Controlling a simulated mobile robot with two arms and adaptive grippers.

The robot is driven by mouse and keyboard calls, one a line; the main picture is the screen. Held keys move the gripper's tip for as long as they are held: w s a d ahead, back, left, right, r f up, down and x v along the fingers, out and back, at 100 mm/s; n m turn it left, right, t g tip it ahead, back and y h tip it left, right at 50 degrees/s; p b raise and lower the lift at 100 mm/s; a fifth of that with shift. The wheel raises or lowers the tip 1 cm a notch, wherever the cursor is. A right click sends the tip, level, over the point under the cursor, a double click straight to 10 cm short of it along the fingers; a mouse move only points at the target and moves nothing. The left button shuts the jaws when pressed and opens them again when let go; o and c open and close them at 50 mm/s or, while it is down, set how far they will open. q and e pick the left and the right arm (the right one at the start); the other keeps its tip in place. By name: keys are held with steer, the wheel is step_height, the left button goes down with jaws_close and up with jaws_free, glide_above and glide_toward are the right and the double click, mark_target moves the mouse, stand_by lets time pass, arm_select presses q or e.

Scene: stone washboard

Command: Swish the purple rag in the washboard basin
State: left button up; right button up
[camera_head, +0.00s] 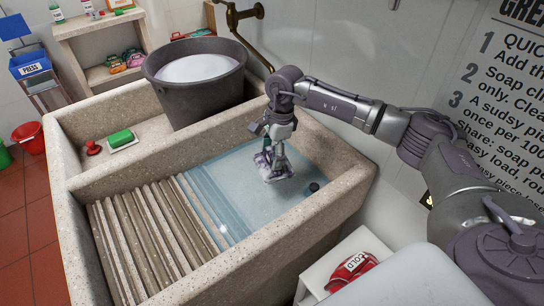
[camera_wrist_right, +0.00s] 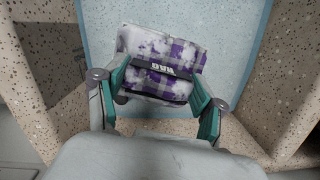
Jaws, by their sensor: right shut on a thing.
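The purple rag (camera_head: 270,168) is a folded purple-and-white checked cloth with whitish patches. It also shows in the right wrist view (camera_wrist_right: 160,60), with a dark band and label across it. My right gripper (camera_head: 275,155) points down and is shut on the rag, its fingers on either side. It holds the rag at the water in the washboard basin (camera_head: 332,190). I cannot tell how deep the rag sits. The basin's ribbed washboard slope (camera_head: 150,235) runs down to the left of the water. My left gripper is not in view.
A dark bucket (camera_head: 190,105) of whitish suds stands behind the stone divider. A green soap block (camera_head: 121,138) and a red object (camera_head: 93,148) lie on the ledge to its left. A dark drain plug (camera_head: 314,187) shows in the basin.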

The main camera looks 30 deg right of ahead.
step_height(320, 180, up, 6)
steer(key=p, duration=0.3)
stand_by(1.2)
steer(key=o, duration=0.6)
steer(key=c, duration=0.6)
